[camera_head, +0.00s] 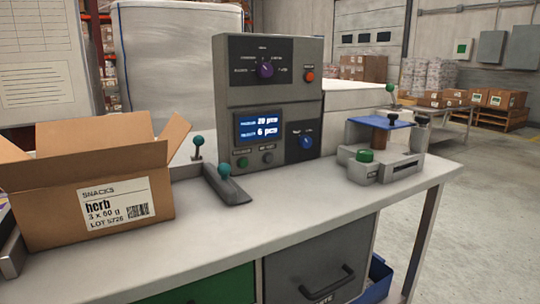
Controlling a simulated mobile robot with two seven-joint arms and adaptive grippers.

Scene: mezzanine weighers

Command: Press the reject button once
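A grey control panel (268,100) stands upright at the back of the bench. An orange-red button (309,76) is at its upper right. A small green button (242,163) and a dark button (267,157) sit below its lit display (260,127), which reads 20 pcs and 6 pcs. A larger green button (365,155) tops a grey device (384,165) on the right of the bench. The button labels are too small to read, so I cannot tell which is reject. Neither of my grippers is in view.
An open cardboard box (85,180) labelled herb snacks stands at the bench's left. The panel also has a purple knob (265,71) and a blue knob (306,142). The bench top (270,215) is clear in front.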

